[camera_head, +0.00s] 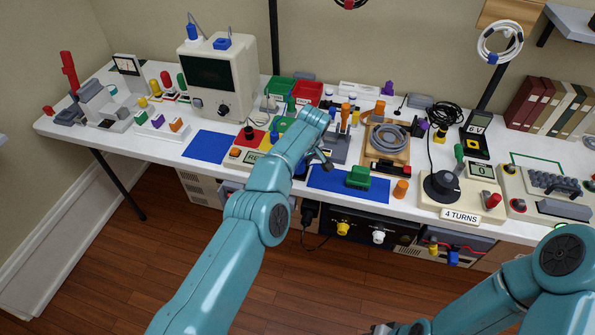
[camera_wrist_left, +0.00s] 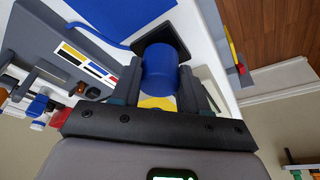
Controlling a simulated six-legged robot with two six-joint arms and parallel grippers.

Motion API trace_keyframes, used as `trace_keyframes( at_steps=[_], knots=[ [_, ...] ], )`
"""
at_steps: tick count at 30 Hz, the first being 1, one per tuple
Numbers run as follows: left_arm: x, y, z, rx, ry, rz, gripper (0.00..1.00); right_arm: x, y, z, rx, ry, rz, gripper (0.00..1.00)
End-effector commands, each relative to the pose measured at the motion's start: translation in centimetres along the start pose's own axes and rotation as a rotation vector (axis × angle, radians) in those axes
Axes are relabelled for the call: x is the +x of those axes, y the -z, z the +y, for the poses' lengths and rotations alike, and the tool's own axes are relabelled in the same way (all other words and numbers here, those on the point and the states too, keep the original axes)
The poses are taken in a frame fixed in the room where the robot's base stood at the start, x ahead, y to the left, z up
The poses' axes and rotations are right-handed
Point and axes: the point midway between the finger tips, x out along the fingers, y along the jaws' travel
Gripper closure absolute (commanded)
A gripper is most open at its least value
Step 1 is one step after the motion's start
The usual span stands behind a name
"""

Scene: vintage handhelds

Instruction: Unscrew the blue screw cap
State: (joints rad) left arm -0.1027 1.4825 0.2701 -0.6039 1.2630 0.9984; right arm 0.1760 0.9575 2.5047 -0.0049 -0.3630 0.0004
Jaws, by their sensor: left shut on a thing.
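The blue screw cap (camera_wrist_left: 159,72) is a short blue cylinder above a dark square base (camera_wrist_left: 166,36) in the left wrist view. My left gripper (camera_wrist_left: 160,88) has a dark finger on each side of the cap and is shut on it. A yellow patch shows between the fingers beside the cap. In the head view my left arm reaches over the middle of the table, and its wrist (camera_head: 318,122) hides the cap and most of the gripper.
Near my left arm are blue mats (camera_head: 210,146), a green block (camera_head: 358,177), an orange cylinder (camera_head: 400,189) and a coiled grey cable (camera_head: 390,137). A monitor unit (camera_head: 217,75) stands behind on the left. A dial unit (camera_head: 455,187) marked 4 TURNS is on the right.

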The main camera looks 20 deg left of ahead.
Motion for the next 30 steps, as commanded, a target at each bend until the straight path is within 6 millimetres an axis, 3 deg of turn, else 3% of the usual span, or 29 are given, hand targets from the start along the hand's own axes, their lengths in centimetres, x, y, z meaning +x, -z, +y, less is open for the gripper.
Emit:
trace_keyframes(
  at_steps=[26, 27, 30],
  knots=[
    [0.52, -0.37, -0.19, 0.001, 0.009, -0.01, 1.0, 0.04, 0.0, 0.02, 0.0, 0.0, 0.0, 0.57],
    [0.54, -0.38, -0.2, 0.001, 0.009, -0.01, 0.43, 0.05, 0.0, 0.02, 0.0, 0.0, 0.0, 0.57],
    [0.51, -0.34, -0.18, 0.001, 0.008, -0.009, 0.39, 0.05, 0.0, 0.02, 0.0, 0.0, 0.0, 0.57]
  ],
)
